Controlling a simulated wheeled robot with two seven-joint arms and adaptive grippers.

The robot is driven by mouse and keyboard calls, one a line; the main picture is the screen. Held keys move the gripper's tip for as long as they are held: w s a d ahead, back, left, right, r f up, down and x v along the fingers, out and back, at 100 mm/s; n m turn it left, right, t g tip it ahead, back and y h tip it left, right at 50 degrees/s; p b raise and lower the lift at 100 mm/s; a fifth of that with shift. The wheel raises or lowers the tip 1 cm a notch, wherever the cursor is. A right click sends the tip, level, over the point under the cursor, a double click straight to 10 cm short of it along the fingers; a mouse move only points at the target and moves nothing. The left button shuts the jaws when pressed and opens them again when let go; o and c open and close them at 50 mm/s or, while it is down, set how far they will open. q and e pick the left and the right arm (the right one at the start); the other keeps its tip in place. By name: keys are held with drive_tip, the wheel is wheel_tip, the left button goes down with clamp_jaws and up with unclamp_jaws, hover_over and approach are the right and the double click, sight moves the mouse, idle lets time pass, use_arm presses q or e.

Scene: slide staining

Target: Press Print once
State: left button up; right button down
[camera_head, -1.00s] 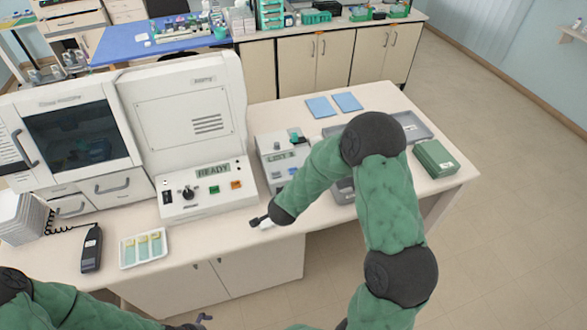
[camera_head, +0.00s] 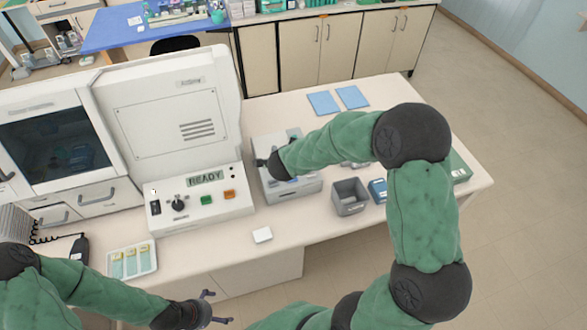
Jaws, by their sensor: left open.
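A pale grey box-shaped device (camera_head: 299,188) stands on the bench, right of the large white machine's READY panel. Much of its top and front is covered by my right arm, and I can make out no button marked Print. My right gripper (camera_head: 266,165) is small and dark over the left part of this device. I cannot tell whether it touches it or whether its fingers are open. My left gripper (camera_head: 213,309) is open and empty at the bottom, in front of the bench.
The READY panel (camera_head: 205,196) has a knob, a green button and an orange button. A small white block (camera_head: 262,235) lies at the bench front. A slide tray (camera_head: 132,260) is at left, a grey open bin (camera_head: 350,197) right of the device. Blue sheets (camera_head: 323,102) lie behind.

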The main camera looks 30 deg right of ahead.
drive_tip(key=f+b, duration=0.7)
drive_tip(key=b, duration=0.1)
drive_tip(key=shift+s+a+f, duration=0.15)
drive_tip(key=shift+s+a, duration=0.05)
drive_tip(key=shift+s, duration=0.05)
drive_tip(key=shift+f+b, duration=0.45)
drive_tip(key=shift+f, duration=0.2)
use_arm(q)
wheel_tip(320, 180, down, 9)
drive_tip(key=shift+s+a, duration=0.15)
drive_tip(key=shift+s, duration=0.05)
idle(0.6)
use_arm(e)
drive_tip(key=shift+f, duration=0.35)
